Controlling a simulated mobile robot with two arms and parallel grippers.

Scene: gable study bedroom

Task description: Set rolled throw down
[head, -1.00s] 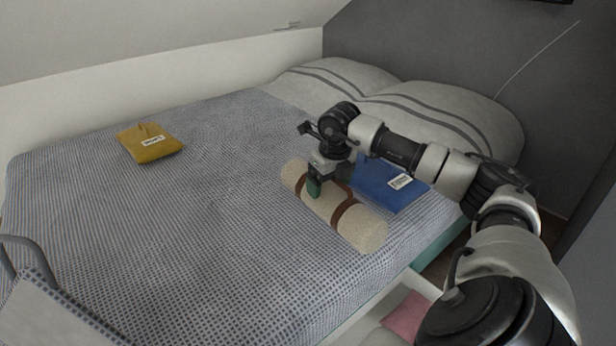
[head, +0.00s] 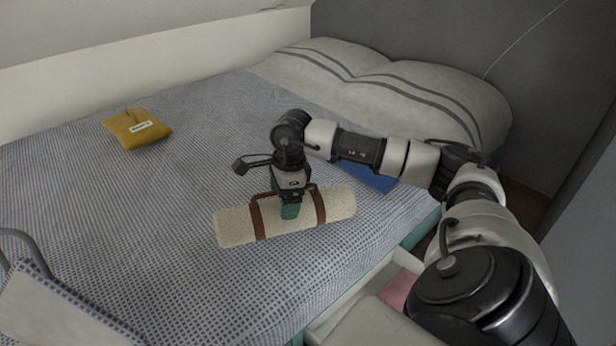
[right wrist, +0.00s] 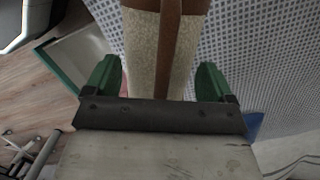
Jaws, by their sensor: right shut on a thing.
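The rolled throw (head: 340,203) is a cream roll with two brown straps. In the head view it lies level over the near right part of the bed (head: 150,220). I cannot tell whether it touches the bedding. My right gripper (head: 289,211) comes down on the roll's middle from above, between the straps, and is shut on it. In the right wrist view the throw (right wrist: 143,50) runs up between the green fingertips (right wrist: 156,80), with a brown strap along it. My left gripper is not in view.
A mustard pouch (head: 137,128) with a white label lies at the bed's far left. A blue pouch (head: 372,178) lies partly hidden behind my right arm. Striped pillows (head: 420,90) are at the back. An open drawer (head: 365,290) is by the bed's near side.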

